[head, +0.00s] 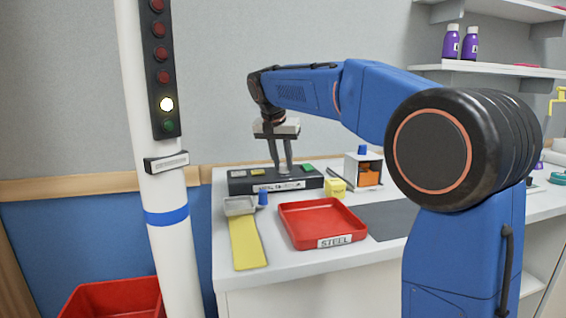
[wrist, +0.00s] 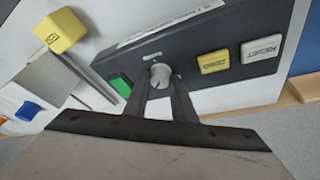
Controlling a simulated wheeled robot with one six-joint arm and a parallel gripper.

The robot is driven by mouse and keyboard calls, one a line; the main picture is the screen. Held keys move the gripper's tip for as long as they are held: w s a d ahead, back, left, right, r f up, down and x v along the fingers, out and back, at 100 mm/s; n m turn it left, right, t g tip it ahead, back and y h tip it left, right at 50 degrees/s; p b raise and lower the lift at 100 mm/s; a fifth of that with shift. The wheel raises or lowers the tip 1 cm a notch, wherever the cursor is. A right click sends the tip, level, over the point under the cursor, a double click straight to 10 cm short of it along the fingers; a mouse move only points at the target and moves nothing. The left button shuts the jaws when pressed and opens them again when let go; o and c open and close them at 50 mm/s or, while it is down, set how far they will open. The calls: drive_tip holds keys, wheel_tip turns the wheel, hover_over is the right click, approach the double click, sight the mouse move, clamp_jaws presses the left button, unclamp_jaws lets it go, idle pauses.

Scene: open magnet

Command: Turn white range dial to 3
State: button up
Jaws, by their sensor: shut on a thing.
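The white range dial (wrist: 160,74) is a small round knob with a dark pointer mark on the black control box (wrist: 195,35). In the wrist view my gripper (wrist: 161,82) has one finger on each side of the knob and is shut on it. In the head view my gripper (head: 284,171) reaches down to the middle of the box (head: 290,184), and the dial is hidden by the fingers. I cannot read any numbers around the dial.
A green button (wrist: 120,85) sits left of the dial. A yellow button (wrist: 213,62) and a white RESET button (wrist: 262,48) sit right of it. In front of the box are a red STEEL tray (head: 322,205) and a yellow block (head: 336,186). A light post (head: 162,200) stands left.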

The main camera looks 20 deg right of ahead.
idle(0.3)
drive_tip(key=o, duration=1.1)
drive_tip(key=shift+c, duration=0.2)
drive_tip(key=v, duration=1.7)
drive_tip(key=shift+r, duration=0.25)
drive_tip(key=shift+s, duration=0.1)
